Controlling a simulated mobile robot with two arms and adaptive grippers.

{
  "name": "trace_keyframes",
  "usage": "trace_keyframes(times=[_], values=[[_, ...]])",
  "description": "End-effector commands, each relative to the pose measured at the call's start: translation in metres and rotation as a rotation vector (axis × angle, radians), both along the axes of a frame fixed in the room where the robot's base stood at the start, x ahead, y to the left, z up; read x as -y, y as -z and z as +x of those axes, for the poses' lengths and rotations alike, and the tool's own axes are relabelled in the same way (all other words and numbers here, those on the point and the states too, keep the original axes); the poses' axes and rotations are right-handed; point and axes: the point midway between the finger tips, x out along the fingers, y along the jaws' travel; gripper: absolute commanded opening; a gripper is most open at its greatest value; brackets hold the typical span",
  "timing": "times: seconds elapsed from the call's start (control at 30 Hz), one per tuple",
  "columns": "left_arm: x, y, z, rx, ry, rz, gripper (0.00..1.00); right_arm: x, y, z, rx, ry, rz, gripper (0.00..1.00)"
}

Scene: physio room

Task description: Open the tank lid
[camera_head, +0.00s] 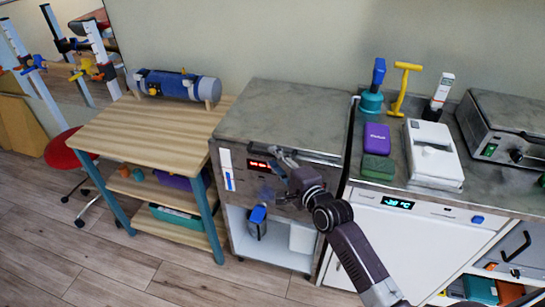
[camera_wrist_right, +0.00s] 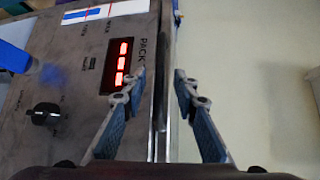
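The tank is a steel cabinet (camera_head: 240,185) with a red display on its front panel and a flat grey lid (camera_head: 285,110) lying shut on top. My right gripper (camera_head: 274,170) is at the upper front of the tank, by the lid's front edge. In the right wrist view my right gripper (camera_wrist_right: 160,90) has its fingers spread apart. A dark, narrow bar (camera_wrist_right: 162,65) along the lid edge runs between them, with gaps showing on both sides. The front panel (camera_wrist_right: 75,85) lies to the left of the bar there. My left gripper is out of view.
A wooden shelf table (camera_head: 150,125) with a blue cylinder (camera_head: 175,84) stands left of the tank. On the right, a counter (camera_head: 385,180) holds a white device (camera_head: 432,152), a purple box (camera_head: 377,138) and a green box (camera_head: 378,167). The lid's top is clear.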

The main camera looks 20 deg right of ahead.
Motion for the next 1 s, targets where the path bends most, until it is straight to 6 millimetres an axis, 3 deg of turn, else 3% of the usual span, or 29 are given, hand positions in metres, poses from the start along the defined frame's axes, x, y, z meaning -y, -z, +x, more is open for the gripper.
trace_keyframes(times=[0.2, 0.47, 0.73, 1.0], values=[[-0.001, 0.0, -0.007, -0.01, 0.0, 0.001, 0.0, -0.003, 0.002, 0.015, -0.001, 0.0, 0.0, 0.27], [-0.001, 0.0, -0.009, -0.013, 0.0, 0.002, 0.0, -0.003, 0.003, 0.016, -0.001, 0.0, 0.0, 0.27], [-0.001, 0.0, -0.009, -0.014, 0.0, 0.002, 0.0, -0.003, 0.003, 0.016, -0.002, 0.0, -0.001, 0.01], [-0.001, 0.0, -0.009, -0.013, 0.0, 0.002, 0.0, -0.003, 0.003, 0.015, -0.002, 0.0, -0.001, 0.0]])
